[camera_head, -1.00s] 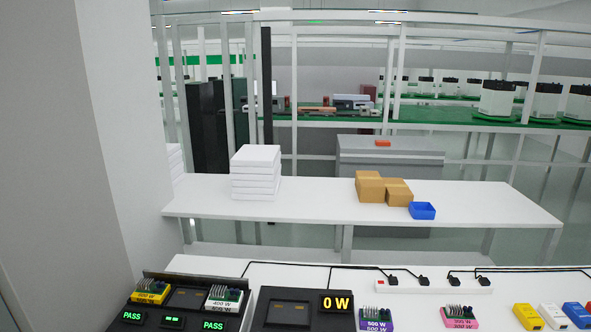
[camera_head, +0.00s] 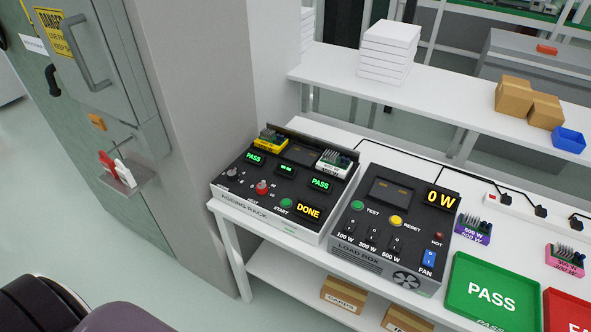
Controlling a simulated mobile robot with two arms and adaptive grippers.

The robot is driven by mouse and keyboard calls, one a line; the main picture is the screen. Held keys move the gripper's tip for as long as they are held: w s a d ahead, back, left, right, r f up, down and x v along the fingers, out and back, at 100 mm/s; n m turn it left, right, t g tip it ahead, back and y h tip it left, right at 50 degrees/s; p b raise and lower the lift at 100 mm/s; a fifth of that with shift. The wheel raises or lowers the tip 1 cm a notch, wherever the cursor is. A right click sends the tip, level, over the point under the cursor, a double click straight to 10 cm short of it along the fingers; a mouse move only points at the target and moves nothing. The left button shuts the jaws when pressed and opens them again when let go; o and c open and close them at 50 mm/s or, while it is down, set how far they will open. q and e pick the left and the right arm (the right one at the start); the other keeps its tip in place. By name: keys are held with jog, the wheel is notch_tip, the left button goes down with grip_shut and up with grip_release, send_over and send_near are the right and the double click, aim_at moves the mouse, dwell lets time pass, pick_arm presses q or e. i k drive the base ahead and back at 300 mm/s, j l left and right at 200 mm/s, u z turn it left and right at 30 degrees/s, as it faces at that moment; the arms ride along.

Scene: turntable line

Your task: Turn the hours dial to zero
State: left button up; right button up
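The ageing rack (camera_head: 285,232) is a black-topped box at the left end of the white bench. On its front panel are a small grey knob (camera_head: 232,172) at left and a red knob (camera_head: 262,187) to its right. Their labels are too small to read, so I cannot tell which is the hours dial or where it points. A green START button (camera_head: 286,203) and a yellow DONE display (camera_head: 309,211) sit to the right. Two green PASS displays are lit. A yellow module and a white module stand in the rack's back slots. Neither gripper is in view.
The load box (camera_head: 352,258) stands right of the rack, its display reading 0 W. A green PASS tray (camera_head: 494,290) lies farther right. A grey cabinet (camera_head: 105,70) with a lever stands left. Open floor lies in front of the bench.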

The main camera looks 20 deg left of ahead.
aim_at(231, 175)
jog(key=u, duration=1.25)
